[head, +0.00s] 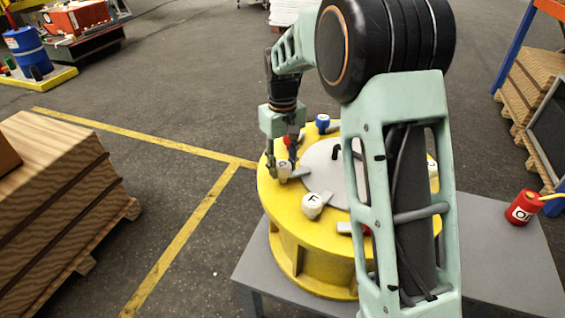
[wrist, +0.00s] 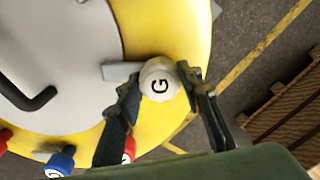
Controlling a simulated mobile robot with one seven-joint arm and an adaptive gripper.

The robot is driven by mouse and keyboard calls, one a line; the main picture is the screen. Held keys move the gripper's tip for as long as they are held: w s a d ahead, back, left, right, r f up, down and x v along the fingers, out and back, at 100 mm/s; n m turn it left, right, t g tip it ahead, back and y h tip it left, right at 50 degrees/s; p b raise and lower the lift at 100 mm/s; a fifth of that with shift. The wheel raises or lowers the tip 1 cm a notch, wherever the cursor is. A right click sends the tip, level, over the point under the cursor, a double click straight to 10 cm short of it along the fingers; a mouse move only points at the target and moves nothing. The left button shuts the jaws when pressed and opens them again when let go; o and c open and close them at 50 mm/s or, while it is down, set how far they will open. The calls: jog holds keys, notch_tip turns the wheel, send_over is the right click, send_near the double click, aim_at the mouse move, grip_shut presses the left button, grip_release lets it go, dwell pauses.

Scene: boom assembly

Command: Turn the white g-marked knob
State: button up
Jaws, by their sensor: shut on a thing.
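The white knob marked G (wrist: 158,82) sits on the rim of the round yellow drum (wrist: 190,30), with a grey lever (wrist: 120,70) sticking out toward the drum's middle. My gripper (wrist: 163,92) is shut on this knob, with one finger on each side of it. In the head view my gripper (head: 280,165) reaches down to the left rim of the drum. The white knob (head: 284,170) shows there partly hidden behind the fingers.
A white knob marked F (head: 312,205) and a blue knob (head: 323,122) sit nearby on the rim. A bent black handle (wrist: 30,95) rises from the grey lid (wrist: 60,40). Wooden crates (head: 60,190) stand left.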

aim_at(282, 163)
jog(key=shift+m, duration=0.5)
jog(key=shift+c, duration=0.2)
jog(key=o, duration=1.2)
jog(key=shift+c, duration=0.2)
notch_tip(282, 163, up, 12)
jog(key=shift+r+m, duration=0.1)
jog(key=shift+m, duration=0.2)
